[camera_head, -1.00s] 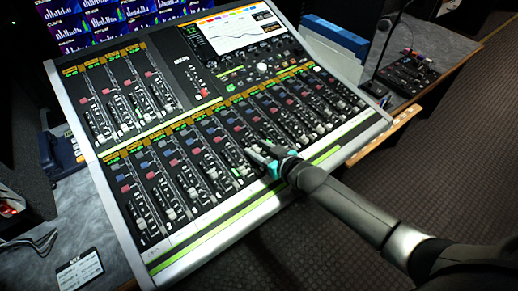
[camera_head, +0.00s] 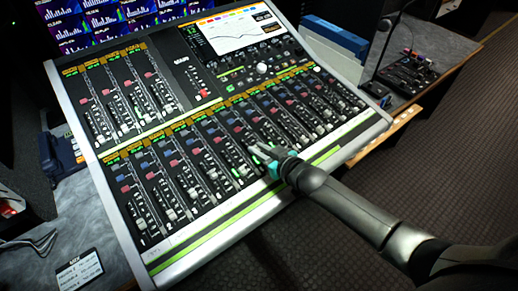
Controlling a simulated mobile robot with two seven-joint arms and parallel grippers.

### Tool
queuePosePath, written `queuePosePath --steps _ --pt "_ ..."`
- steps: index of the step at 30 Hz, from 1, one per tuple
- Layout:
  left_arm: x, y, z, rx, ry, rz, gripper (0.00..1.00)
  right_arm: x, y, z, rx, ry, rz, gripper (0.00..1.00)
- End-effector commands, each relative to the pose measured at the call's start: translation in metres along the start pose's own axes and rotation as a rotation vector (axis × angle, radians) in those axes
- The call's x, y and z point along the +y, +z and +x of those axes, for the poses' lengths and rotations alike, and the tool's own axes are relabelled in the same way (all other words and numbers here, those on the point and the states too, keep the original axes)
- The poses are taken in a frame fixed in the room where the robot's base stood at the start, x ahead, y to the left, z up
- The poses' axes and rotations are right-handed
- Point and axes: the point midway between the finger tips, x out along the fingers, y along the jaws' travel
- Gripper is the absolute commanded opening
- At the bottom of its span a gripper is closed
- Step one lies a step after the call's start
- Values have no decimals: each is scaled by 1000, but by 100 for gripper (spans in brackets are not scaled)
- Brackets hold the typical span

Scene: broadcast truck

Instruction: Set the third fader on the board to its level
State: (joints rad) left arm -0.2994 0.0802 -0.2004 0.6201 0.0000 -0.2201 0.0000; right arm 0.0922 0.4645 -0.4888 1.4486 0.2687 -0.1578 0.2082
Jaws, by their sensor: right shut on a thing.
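The mixing board (camera_head: 130,215) stands tilted in the middle of the head view, with a short bank of faders at upper left and a long bank along the front. My right gripper (camera_head: 261,154) reaches in from the lower right, low over the middle of the long bank. It is shut on a fader cap, which the fingers mostly hide. I cannot tell for sure which fader it is. Other fader caps stand at various heights in their slots, to the left and right of the fingers. My left gripper is not in view.
A card with writing (camera_head: 80,270) lies on the grey desk at lower left. A small black device (camera_head: 408,75) with a cable stands at right. Blue boxes (camera_head: 335,42) sit behind the board. Screens (camera_head: 125,14) are at the back. Dark carpet lies at right.

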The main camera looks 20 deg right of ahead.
Motion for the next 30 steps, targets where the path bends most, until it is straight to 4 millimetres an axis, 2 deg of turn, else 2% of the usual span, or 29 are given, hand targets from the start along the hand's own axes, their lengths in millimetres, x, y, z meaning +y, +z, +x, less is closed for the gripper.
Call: queuePosePath --steps 20,30 --pt "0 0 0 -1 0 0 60 0 0 0 -1 0 0 0" --pt "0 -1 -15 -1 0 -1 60 0 9 -16 -1 0 0 0"
